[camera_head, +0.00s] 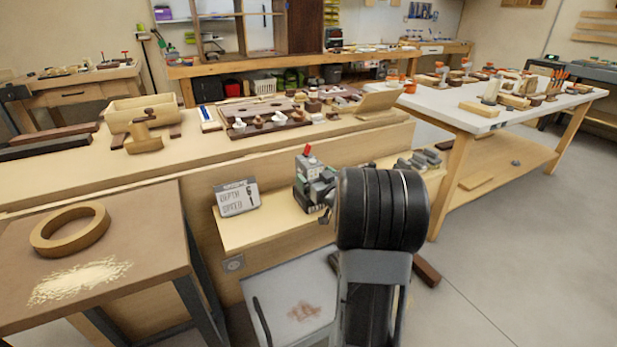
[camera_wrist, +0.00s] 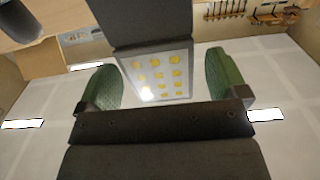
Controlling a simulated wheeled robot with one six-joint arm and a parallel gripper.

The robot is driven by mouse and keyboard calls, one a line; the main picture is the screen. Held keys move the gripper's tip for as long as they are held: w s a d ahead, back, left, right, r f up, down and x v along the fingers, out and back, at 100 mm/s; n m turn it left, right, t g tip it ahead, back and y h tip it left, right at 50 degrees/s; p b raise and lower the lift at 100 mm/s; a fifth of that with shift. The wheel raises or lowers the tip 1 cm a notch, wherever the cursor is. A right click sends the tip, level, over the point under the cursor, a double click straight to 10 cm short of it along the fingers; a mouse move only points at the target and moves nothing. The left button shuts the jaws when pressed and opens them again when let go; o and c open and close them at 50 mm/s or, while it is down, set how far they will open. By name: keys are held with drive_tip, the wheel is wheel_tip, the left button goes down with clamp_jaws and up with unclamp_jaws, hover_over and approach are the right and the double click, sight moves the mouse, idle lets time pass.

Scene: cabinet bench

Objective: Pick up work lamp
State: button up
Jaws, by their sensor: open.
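The work lamp shows in the wrist view as a flat pale panel (camera_wrist: 157,76) with rows of yellow LEDs and a dark edge. My gripper (camera_wrist: 160,65) is open, with one green fingertip pad on either side of the panel. The panel appears between the pads or beyond them; how deep it sits is unclear. Gaps show beside it, and no grip is visible. In the head view my dark arm hides much of the bench shelf, and I cannot make out the lamp or my fingertips clearly there.
A grey sign (camera_head: 237,198) and a small device with a red knob (camera_head: 308,178) stand on the wooden shelf beside my arm. The long bench (camera_head: 190,158) carries a tool board (camera_head: 265,118). Open floor (camera_head: 510,240) lies right.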

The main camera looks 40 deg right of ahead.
drive_tip(key=shift+w+d+b, duration=0.15)
drive_tip(key=shift+w+b, duration=0.05)
drive_tip(key=shift+w, duration=0.8)
drive_tip(key=shift+w+d+b, duration=0.1)
drive_tip(key=shift+w+b, duration=0.1)
drive_tip(key=shift+w, duration=0.8)
drive_tip(key=c, duration=1.2)
drive_tip(key=shift+r, duration=0.15)
